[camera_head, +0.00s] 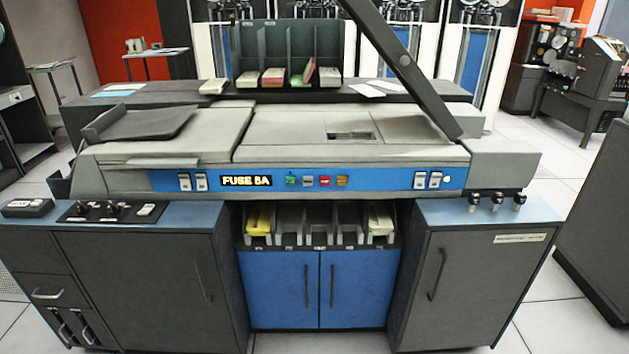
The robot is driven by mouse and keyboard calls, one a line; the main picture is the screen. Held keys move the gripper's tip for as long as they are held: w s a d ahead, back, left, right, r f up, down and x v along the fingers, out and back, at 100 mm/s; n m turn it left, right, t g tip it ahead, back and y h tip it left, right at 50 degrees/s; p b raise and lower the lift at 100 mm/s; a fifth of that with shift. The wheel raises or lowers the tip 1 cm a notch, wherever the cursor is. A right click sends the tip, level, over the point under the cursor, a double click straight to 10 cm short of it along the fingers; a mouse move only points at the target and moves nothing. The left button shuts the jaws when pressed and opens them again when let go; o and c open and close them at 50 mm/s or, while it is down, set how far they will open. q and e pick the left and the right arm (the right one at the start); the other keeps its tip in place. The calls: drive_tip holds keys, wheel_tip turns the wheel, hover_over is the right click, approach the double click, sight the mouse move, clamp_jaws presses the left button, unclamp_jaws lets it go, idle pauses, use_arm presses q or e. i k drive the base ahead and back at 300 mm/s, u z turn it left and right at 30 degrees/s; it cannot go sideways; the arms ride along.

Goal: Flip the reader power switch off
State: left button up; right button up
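The card reader (290,135) is a wide grey machine on a dark desk, with a blue front panel (380,180). Two white rocker switches (192,182) sit at the panel's left end, and two more (427,180) sit at its right end. Which one is the power switch, and its position, I cannot tell. Between them are a lit display (246,181) reading roughly "FUSE 8A" and small green, grey, red and amber buttons (325,181). A small white knob or lamp (446,178) is beside the right pair. Neither of my grippers is in view.
A dark bar (405,70) slants down to the reader's right top. Card racks (287,55) stand behind. Knobs (110,211) are on the left desktop and small taps or levers (497,201) at right. Card trays (318,225) sit below the panel. The space before the panel is clear.

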sight(435, 180)
drive_tip(key=k, duration=0.7)
drive_tip(key=z, duration=0.3)
drive_tip(key=i, duration=1)
drive_tip(key=z, duration=0.45)
